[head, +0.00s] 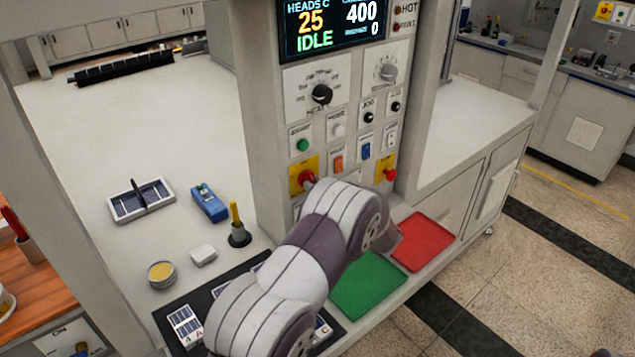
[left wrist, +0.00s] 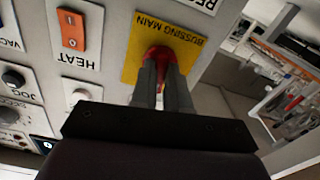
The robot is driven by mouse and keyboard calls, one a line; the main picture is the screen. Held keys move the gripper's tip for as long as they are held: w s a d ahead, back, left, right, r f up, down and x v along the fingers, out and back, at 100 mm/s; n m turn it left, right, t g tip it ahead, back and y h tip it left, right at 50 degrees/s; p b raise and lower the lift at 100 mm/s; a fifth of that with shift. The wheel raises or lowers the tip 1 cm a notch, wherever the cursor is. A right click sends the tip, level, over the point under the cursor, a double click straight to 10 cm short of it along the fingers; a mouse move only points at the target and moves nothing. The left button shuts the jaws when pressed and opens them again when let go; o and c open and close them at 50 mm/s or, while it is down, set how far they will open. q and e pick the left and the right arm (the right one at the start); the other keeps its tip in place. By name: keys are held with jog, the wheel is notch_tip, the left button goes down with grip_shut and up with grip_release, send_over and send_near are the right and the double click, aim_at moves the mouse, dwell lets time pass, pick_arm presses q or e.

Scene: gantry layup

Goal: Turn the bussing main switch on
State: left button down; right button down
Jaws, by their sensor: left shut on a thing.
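The bussing main switch is a red knob (left wrist: 157,52) on a yellow plate (left wrist: 190,48) lettered BUSSING MAIN, upside down in the left wrist view. My left gripper (left wrist: 166,70) is shut on the red knob, one finger on each side. In the head view the knob (head: 305,177) and its yellow plate (head: 296,166) are at the lower left of the control panel, left of the orange HEAT rocker (head: 338,160). My left arm hides most of the gripper and the panel's lower part there. My right gripper is not in view.
A second red knob (head: 389,173) on yellow is at the panel's lower right. The display (head: 330,27) above reads IDLE. Green (head: 368,287) and red (head: 423,241) mats lie below. A blue tool (head: 208,203) and yellow-handled tool (head: 237,225) are on the left table.

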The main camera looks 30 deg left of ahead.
pick_arm(q)
jog(key=shift+r+m+p, duration=0.15)
jog(key=shift+m+p, duration=0.2)
jog(key=shift+m, duration=0.45)
jog(key=c, duration=1.1)
grip_release()
jog(key=b+v, duration=0.4)
jog(key=v, duration=0.8)
jog(key=shift+s+d, duration=0.15)
jog(key=shift+d, duration=0.15)
